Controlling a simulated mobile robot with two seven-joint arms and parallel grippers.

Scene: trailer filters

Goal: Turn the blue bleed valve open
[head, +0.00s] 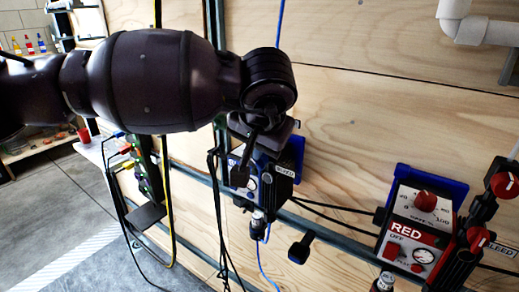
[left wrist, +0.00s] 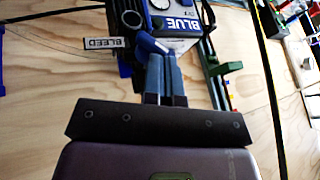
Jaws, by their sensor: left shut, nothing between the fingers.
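The blue filter unit is mounted on the plywood wall, and its box (head: 265,178) is partly hidden behind my left arm in the head view. Its BLUE panel (left wrist: 175,22) shows at the top of the left wrist view. A white BLEED label (left wrist: 103,43) sits to the left of it. A blue piece, seemingly the bleed valve handle (left wrist: 146,43), is right at my fingertips; I cannot tell whether they touch. My left gripper (left wrist: 163,62) is shut and empty in front of the unit. It also shows in the head view (head: 246,160), its fingers dark and partly obscured. My right gripper is out of view.
The RED filter unit (head: 408,235), with red knobs and its own BLEED label, is on the right. Cables hang below the blue unit. A white pipe (head: 475,28) is at the upper right. The plywood between the units is mostly clear.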

